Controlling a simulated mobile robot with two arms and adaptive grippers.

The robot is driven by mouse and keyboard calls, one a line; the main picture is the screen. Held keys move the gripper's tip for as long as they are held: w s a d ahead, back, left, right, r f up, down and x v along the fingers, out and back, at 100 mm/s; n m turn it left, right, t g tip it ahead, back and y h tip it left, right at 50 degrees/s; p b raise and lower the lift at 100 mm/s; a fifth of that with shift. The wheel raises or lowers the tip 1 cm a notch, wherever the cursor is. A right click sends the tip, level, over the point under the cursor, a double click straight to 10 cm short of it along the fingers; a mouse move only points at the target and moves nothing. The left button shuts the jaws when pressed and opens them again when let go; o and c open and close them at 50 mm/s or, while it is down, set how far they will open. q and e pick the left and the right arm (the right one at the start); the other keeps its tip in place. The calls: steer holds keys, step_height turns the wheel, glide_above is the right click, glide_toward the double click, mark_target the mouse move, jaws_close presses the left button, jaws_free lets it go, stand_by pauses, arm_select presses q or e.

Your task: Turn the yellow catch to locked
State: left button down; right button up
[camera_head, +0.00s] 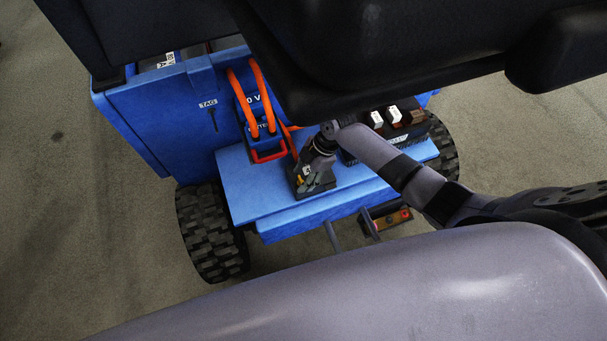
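A small yellow piece (300,180), which looks like the catch, shows at the left side of a dark block on the blue deck of the cart. Most of it is hidden, and I cannot read whether it stands at locked. My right arm comes in from the right, and my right gripper (316,164) points down at the dark block, right beside or over the yellow piece. The fingers are dark against dark, so I cannot tell whether they are open or touch the catch. My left gripper is not in view.
The blue cart deck (262,200) has black wheels (211,232) at its sides. Orange cables (262,95) and a red handle (268,155) stand left of the gripper. White switches (393,114) sit behind my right forearm. A box with red buttons (391,220) hangs below.

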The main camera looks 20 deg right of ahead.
jaws_close()
stand_by(0.3)
steer(key=shift+r, duration=0.1)
steer(key=m+p, duration=0.1)
steer(key=m+t+p, duration=0.1)
steer(key=m+p, duration=0.1)
steer(key=shift+s+a+r+m+t+p, duration=0.1)
steer(key=shift+s+r+m+t+p, duration=0.05)
steer(key=shift+s+m+t+p, duration=0.2)
steer(key=m+t+p, duration=0.1)
steer(key=m+p, duration=0.1)
steer(key=m+h+p, duration=0.1)
steer(key=m+p, duration=0.1)
steer(key=m, duration=0.1)
steer(key=shift+a+m+t, duration=0.15)
steer(key=shift+m+t, duration=0.2)
steer(key=m+p, duration=0.1)
steer(key=m, duration=0.1)
steer(key=m+t+h+p, duration=0.1)
steer(key=m+p, duration=0.1)
steer(key=shift+s+a+h+p, duration=0.1)
steer(key=shift+a+h+p, duration=0.1)
steer(key=shift+h+p, duration=0.1)
steer(key=m, duration=0.2)
steer(key=shift+m+h+p, duration=0.3)
steer(key=shift+h+p, duration=0.05)
steer(key=shift+h, duration=0.05)
steer(key=shift+a+f+m+h, duration=0.15)
steer(key=shift+m+h, duration=0.25)
steer(key=shift+m, duration=0.6)
